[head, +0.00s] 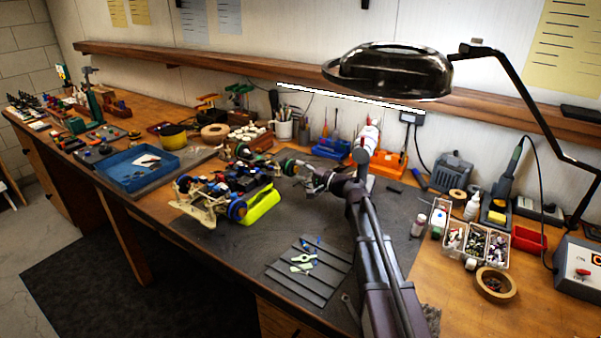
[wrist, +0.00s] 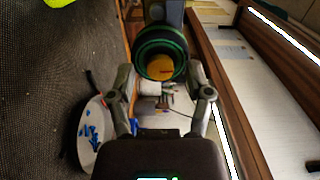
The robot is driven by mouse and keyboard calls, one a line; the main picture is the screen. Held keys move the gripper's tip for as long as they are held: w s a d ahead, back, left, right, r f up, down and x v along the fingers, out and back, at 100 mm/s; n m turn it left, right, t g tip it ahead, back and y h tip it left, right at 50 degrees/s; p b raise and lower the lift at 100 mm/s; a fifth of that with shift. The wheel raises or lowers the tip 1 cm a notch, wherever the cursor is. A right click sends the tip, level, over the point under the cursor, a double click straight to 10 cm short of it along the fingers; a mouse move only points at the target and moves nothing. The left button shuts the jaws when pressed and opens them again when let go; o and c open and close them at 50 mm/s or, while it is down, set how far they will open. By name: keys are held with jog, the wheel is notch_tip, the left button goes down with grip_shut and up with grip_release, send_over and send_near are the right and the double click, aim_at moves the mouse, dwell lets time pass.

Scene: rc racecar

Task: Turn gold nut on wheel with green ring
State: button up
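The RC car (head: 232,187) stands on the dark mat, with blue-ringed wheels at its near end. The dark wheel with a green ring (head: 290,167) is at its right, facing my gripper (head: 304,172). In the wrist view the green-ringed wheel (wrist: 142,48) is straight ahead, and the gold nut (wrist: 159,67) shows at its centre. My gripper (wrist: 160,76) is open, one finger on each side of the nut and the wheel's lower part. I cannot tell whether the fingers touch the wheel.
A lime-yellow body part (head: 262,204) lies beside the car. A ribbed tray (head: 310,268) with small parts is in front. A blue tray (head: 138,169) is at left. Bottles and a parts box (head: 478,245) stand at right. A lamp (head: 395,72) hangs above my arm.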

jog(key=shift+s+d, duration=0.1)
jog(key=shift+d, duration=0.05)
jog(key=v, duration=1.1)
jog(key=shift+s+d, duration=0.2)
jog(key=shift+d, duration=0.1)
jog(key=shift+s+f, duration=0.1)
jog(key=shift+s, duration=0.05)
